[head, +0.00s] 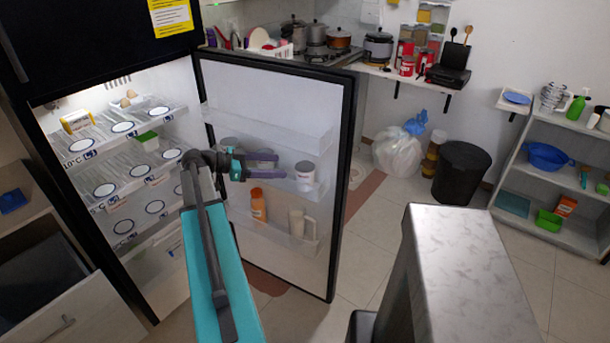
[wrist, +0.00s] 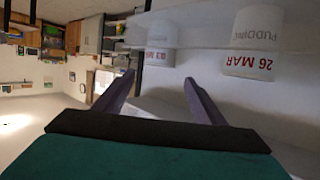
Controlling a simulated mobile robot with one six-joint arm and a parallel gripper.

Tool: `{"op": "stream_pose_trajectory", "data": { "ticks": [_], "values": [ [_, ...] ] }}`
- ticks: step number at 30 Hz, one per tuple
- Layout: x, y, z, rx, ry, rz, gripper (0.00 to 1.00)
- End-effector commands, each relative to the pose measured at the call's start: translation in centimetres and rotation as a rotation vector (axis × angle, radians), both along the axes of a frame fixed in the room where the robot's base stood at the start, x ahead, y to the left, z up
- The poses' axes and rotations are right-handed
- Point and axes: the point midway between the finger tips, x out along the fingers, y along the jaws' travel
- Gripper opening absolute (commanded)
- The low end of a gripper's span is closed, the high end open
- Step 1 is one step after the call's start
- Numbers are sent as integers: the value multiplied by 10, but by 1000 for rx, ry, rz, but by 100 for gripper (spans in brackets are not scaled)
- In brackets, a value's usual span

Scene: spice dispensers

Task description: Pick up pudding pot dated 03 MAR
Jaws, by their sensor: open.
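In the wrist view, a white pot (wrist: 165,42) with red lettering that reads 03 MAR stands on a clear fridge-door shelf, partly behind the shelf front. A second white pudding pot (wrist: 254,42), marked 26 MAR, stands to its right. My gripper (wrist: 159,81) is open and empty, its fingertips short of the 03 MAR pot and apart from it. In the head view, my gripper (head: 276,165) is beside the door's middle shelf, pointing right. A white pot (head: 305,173) is just beyond its fingertips; its date is too small to read there.
The open fridge door (head: 325,110) stands close by my arm, with clear shelf fronts. An orange bottle (head: 258,204) and a pale jug (head: 297,222) sit on the lower door shelf. Fridge shelves (head: 92,150) are at left. A marble-topped block (head: 465,260) stands at right.

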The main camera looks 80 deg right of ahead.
Motion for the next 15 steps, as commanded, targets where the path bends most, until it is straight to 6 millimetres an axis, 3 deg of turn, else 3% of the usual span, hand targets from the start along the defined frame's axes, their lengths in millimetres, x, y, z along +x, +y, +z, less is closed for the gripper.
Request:
{"op": "stream_pose_trajectory", "data": {
  "ticks": [6,15],
  "values": [
    [-25,-12,-7,2,1,-3,64],
    [-31,-16,-11,0,0,0,64]
  ]
}}
